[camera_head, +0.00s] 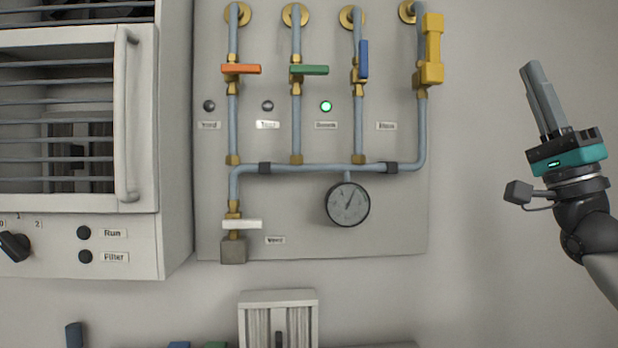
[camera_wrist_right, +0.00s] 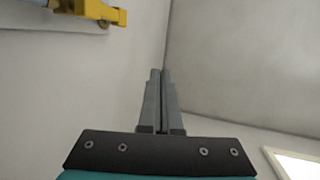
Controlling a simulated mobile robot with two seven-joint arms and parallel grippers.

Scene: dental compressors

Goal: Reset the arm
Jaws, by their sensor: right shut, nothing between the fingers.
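My right gripper (camera_head: 537,75) is at the right of the head view, raised in front of the bare wall, its fingers pointing up. Its fingers are together and empty; the right wrist view shows the closed fingertips (camera_wrist_right: 161,75) against bare wall. It is apart from the pipe panel (camera_head: 290,215) to its left and touches nothing. My left gripper is not in view.
The panel carries pipes with orange (camera_head: 241,69), green (camera_head: 309,70), blue (camera_head: 364,59), yellow (camera_head: 432,50) and white (camera_head: 242,224) valve handles, and a pressure gauge (camera_head: 348,203). A lamp (camera_head: 326,106) glows green. A cabinet (camera_head: 175,130) stands left. Wall space around my gripper is clear.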

